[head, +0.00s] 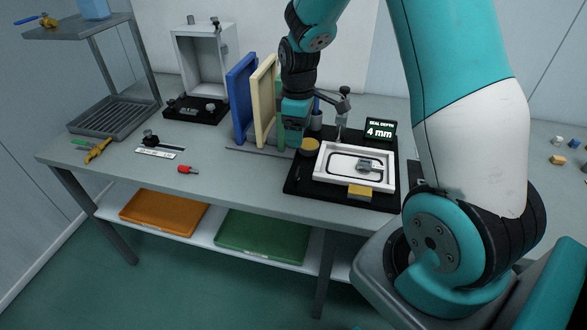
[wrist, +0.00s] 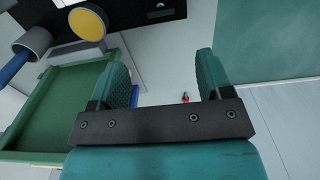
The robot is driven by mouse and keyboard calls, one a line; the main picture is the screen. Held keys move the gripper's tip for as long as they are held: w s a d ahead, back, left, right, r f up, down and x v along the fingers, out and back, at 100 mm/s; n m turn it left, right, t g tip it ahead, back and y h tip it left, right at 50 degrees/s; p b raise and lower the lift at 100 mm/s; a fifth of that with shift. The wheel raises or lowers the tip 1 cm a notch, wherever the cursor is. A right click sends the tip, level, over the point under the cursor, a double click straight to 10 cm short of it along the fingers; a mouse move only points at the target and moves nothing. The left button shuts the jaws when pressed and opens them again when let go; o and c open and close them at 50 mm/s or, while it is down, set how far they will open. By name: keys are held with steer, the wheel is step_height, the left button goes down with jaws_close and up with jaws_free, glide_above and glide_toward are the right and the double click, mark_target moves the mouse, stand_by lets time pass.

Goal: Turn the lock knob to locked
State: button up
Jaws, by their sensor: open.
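I cannot tell for certain which part is the lock knob. A grey open-fronted fixture (head: 203,62) stands at the back left on a black base, with a small dark fitting at its top right corner and small knobs (head: 211,107) on the base. A small black-knobbed piece (head: 150,137) lies in front of it beside a white marked strip. My gripper (head: 293,140) points down beside the upright panels, well right of the grey fixture. In the wrist view my gripper (wrist: 165,82) is open, with nothing between its fingers.
A blue panel (head: 242,95) and a cream panel (head: 263,100) stand upright left of my gripper. A yellow disc (head: 310,145) and a white framed tray (head: 335,178) are to its right. A red item (head: 187,170) lies on the clear front-left bench.

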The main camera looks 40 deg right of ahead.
mark_target(298, 171)
step_height(298, 171, down, 13)
steer(key=shift+p, duration=0.5)
steer(key=c, duration=0.9)
